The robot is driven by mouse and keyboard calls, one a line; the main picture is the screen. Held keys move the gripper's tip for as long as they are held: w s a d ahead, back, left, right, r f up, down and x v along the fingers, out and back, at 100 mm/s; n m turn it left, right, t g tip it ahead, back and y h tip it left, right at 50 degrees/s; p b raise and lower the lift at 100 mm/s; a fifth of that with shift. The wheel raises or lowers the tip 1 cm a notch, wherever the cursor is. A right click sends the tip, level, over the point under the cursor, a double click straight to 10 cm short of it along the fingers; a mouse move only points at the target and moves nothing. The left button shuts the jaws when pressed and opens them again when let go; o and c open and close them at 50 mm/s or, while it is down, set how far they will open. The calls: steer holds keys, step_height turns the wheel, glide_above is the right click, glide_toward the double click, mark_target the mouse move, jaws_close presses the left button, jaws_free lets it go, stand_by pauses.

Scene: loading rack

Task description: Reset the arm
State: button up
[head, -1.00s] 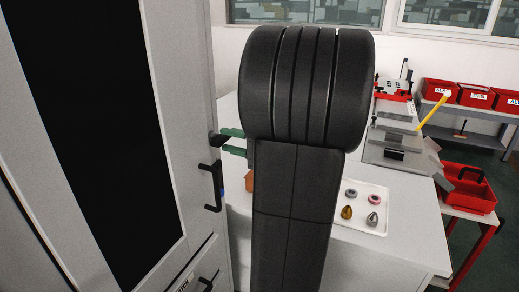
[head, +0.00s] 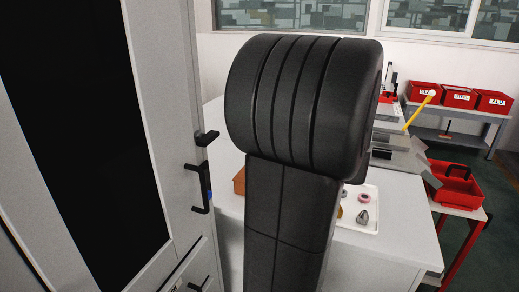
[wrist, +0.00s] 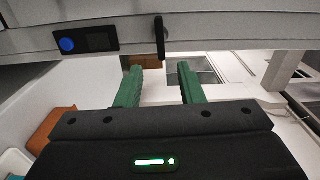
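My gripper (wrist: 159,85) shows in the wrist view as two green fingers that stand apart with nothing between them. Beyond the fingertips is the grey cabinet front (wrist: 215,38) with a black handle (wrist: 159,38) and a blue button (wrist: 67,45). In the head view my dark arm fills the middle and hides the gripper. The tall cabinet (head: 165,100) with a black door panel stands at the left, with black handles (head: 197,190) on its edge.
A white table (head: 395,215) holds a white tray (head: 368,225) with small parts and an orange-brown block (head: 239,181), partly behind my arm. A red toolbox (head: 457,188) sits on a stand at the right. Red bins (head: 459,97) line a shelf at the back.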

mark_target(213, 140)
steer(key=p+x, duration=0.3)
steer(key=x, duration=1.1)
steer(key=shift+d, duration=0.1)
